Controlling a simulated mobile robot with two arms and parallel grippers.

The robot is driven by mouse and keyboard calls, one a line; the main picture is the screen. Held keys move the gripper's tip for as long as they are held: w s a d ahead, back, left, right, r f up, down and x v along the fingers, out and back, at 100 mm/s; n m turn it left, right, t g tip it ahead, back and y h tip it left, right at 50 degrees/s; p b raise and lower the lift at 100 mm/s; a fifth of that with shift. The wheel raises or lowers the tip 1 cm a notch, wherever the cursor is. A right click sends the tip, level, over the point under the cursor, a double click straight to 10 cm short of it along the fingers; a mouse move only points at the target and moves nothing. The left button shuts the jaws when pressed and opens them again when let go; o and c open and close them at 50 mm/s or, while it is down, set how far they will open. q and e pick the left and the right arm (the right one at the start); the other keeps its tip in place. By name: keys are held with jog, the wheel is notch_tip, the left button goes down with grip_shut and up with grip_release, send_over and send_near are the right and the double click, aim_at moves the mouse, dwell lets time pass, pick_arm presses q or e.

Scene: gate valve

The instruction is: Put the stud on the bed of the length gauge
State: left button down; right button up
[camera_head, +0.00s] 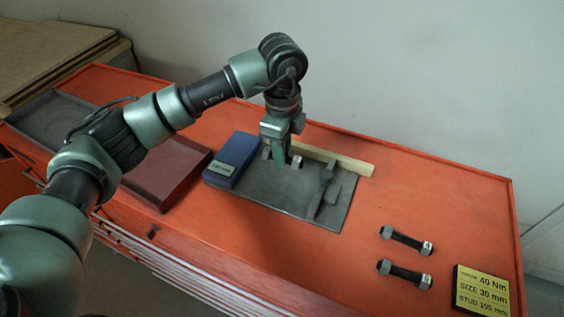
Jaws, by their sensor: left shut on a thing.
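My left gripper (281,164) points down over the grey mat in the middle of the bench. It is shut on a stud; a nut (297,162) shows to the right of the fingers, and the fingers hide the stud's middle. I cannot tell whether the stud touches what is below it. A grey metal piece (323,188) with a long bar and a raised block lies on the mat to the right of the gripper; it may be the length gauge, but its bed is not clear. My right gripper is not in view.
Two more studs with nuts, an upper one (406,240) and a lower one (404,274), lie at the right near a yellow sign (482,292). A blue box (233,158), a dark red tray (168,172) and a wooden strip (343,162) surround the grey mat (262,194).

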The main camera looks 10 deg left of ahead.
aim_at(282, 177)
pick_arm(q)
jog(key=shift+f, duration=0.6)
notch_tip(282, 177, down, 4)
jog(key=shift+f+p, duration=0.1)
jog(key=shift+p, duration=0.6)
jog(key=shift+f, duration=0.2)
jog(key=c, duration=1.3)
grip_release()
jog(key=shift+c, duration=0.2)
jog(key=shift+r, duration=0.1)
